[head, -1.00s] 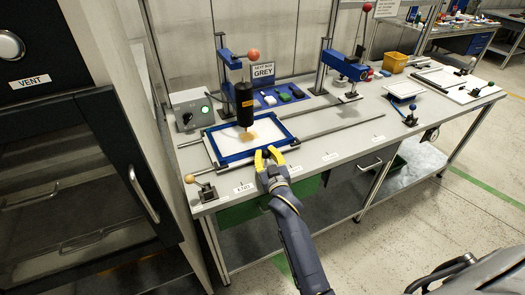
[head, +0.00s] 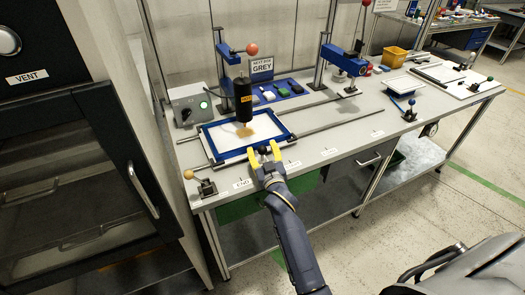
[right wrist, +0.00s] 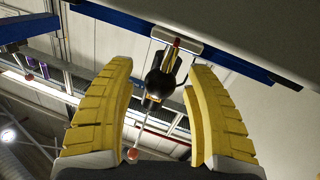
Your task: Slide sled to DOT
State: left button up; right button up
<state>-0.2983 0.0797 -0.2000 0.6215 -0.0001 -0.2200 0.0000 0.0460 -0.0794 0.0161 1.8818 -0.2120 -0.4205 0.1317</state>
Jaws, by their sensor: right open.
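The sled, a blue rectangular frame with a white bed (head: 222,154), sits toward the left end of two rails. A brown patch lies on its bed under a black cylinder (head: 243,98). My right gripper (head: 265,154) is at the sled's front edge, near its right front corner. Its yellow fingers are spread. In the right wrist view a dark knob (right wrist: 160,84) shows between the fingers, with clear gaps either side, under a grey bracket (right wrist: 176,41) by a blue bar. A label reading END (head: 243,184) is on the bench front; I cannot read DOT on other labels.
A lever with a wooden ball (head: 189,174) stands at the bench's left front. The rails (head: 330,122) run clear rightward, toward a blue clamp stand (head: 345,63). A dark cabinet (head: 75,165) is left.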

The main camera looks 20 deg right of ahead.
jog(key=s+a, duration=0.1)
jog(key=s, duration=1.1)
jog(key=shift+a, duration=0.25)
jog(key=s+d+f+n+g+h, duration=0.1)
jog(key=s+d+f+n+g, duration=0.2)
jog(key=s, duration=0.5)
jog(key=s+d+f+n+g+h, duration=0.1)
jog(key=s+d+f+g, duration=0.25)
jog(key=s+f, duration=0.35)
jog(key=s+d+f+n+g, duration=0.2)
jog(key=s+f+g, duration=0.15)
jog(key=s, duration=0.65)
jog(key=s+a+f+g+y, duration=0.1)
jog(key=s+a+f+g, duration=0.15)
jog(key=f, duration=1.35)
jog(key=s+a+f+g+y, duration=0.1)
jog(key=a+f+y, duration=0.15)
jog(key=f, duration=1.45)
jog(key=s+f+m+g, duration=0.3)
jog(key=s+f, duration=1.5)
jog(key=s, duration=0.2)
jog(key=shift+s+a+y, duration=0.3)
jog(key=shift+s+y, duration=0.05)
